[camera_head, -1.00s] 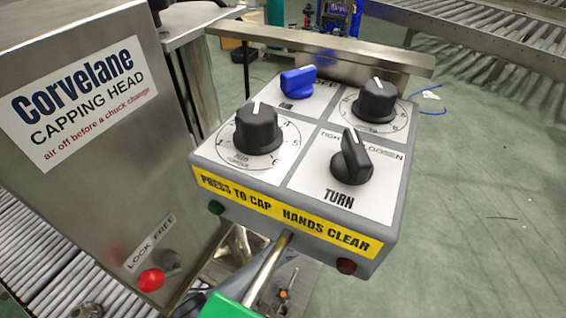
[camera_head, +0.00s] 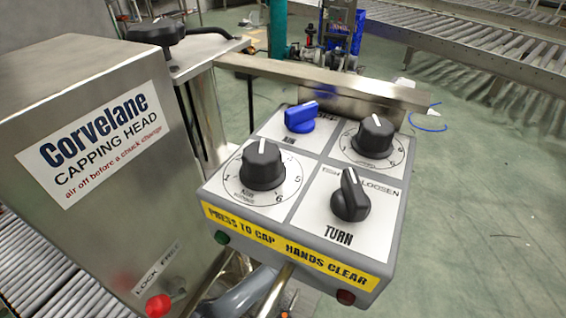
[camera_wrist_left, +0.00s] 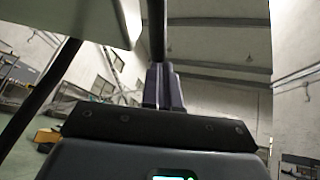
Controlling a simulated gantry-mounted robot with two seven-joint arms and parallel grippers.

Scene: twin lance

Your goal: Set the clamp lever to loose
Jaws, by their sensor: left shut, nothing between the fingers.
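A black lever (camera_head: 208,32) with a round hub (camera_head: 156,28) sits on top of the column behind the steel capping head. It may be the clamp lever; no loose mark is readable beside it. My left gripper (camera_wrist_left: 163,72) shows in the left wrist view, its fingers shut and empty. A dark rod (camera_wrist_left: 157,28) stands beyond the fingertips there; I cannot tell whether they touch it. I cannot make out the left gripper in the head view. My right gripper is not in view.
The control box (camera_head: 318,238) carries a blue switch (camera_head: 300,117), two round dials and a black TURN knob (camera_head: 350,197) with a partly hidden LOOSEN label. A red knob (camera_head: 158,305) sits by the LOCK FREE label. Roller conveyors (camera_head: 480,45) stand behind.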

